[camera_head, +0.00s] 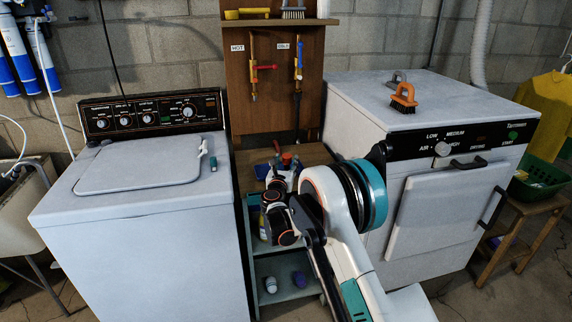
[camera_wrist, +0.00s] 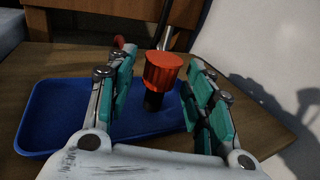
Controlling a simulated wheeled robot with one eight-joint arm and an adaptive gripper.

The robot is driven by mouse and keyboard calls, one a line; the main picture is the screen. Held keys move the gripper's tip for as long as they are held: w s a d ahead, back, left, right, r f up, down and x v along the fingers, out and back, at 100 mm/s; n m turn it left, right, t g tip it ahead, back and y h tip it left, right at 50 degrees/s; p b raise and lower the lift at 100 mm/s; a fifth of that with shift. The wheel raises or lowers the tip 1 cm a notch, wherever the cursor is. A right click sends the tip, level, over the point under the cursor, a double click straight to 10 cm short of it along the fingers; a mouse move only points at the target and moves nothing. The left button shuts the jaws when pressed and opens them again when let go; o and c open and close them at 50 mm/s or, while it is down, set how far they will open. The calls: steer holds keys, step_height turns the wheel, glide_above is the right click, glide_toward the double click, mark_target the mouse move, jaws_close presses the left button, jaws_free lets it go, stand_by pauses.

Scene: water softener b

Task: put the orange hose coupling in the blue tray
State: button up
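The hose coupling (camera_wrist: 163,72), an orange-red ribbed cap on a black lower part, is upright between my fingers in the wrist view. The blue tray (camera_wrist: 45,125) lies on the wooden surface below and to the left. The coupling's black end overlaps the tray's right part in the picture; I cannot tell whether it rests inside. My gripper (camera_wrist: 164,75) is open, its teal-padded fingers either side of the coupling, with a visible gap on the left. In the head view, the coupling (camera_head: 287,158) and tray (camera_head: 262,171) are partly hidden by my arm.
The tray's wooden stand is between the washer (camera_head: 140,220) and the dryer (camera_head: 400,180). A wooden tap panel (camera_head: 272,85) rises behind. A dark rod and a red item (camera_wrist: 118,41) show behind the tray. Bottles sit on lower shelves.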

steer(key=shift+r, duration=0.2)
steer(key=s+a+p, duration=0.1)
steer(key=s+p, duration=0.2)
steer(key=s, duration=0.9)
steer(key=shift+a, duration=0.25)
steer(key=shift+f, duration=0.1)
